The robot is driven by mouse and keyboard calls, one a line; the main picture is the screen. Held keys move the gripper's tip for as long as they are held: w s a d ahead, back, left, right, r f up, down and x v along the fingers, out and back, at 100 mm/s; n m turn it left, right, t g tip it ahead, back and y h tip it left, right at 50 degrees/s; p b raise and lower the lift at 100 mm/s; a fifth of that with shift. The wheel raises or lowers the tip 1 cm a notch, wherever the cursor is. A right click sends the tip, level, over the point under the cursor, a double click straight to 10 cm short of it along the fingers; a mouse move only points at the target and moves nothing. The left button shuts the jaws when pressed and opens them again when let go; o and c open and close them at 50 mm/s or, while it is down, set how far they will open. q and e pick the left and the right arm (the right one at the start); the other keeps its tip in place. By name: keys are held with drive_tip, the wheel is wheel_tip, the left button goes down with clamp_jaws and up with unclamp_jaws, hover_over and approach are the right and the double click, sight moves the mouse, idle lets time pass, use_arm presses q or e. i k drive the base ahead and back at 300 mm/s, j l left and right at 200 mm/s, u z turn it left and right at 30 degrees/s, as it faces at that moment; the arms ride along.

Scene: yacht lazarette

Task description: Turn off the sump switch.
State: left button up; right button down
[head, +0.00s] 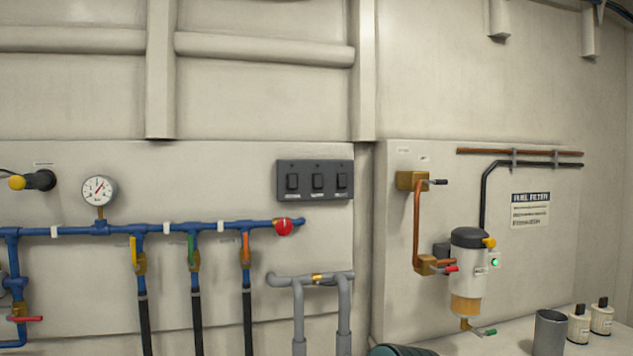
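A dark grey switch panel (315,166) is mounted on the pale wall board near the middle of the head view. It carries three black rocker switches: a left one (292,181), a middle one (317,181) and a right one (342,181). Small labels sit under the switches, too small to read, so I cannot tell which is the sump switch. I cannot tell from here which way each rocker is set. Neither of my grippers shows in the head view.
Below the panel run a blue pipe manifold (180,228) with coloured valve levers, a red knob (284,227) and grey pipes (298,310). A pressure gauge (99,190) is at left. A fuel filter (467,270) with a green light, a grey cup (549,332) and two bottles are at right.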

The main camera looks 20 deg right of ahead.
sight(318, 178)
drive_tip(key=i+l+u, duration=0.1)
drive_tip(key=l, duration=0.85)
drive_tip(key=l+u, duration=0.1)
drive_tip(key=l, duration=0.85)
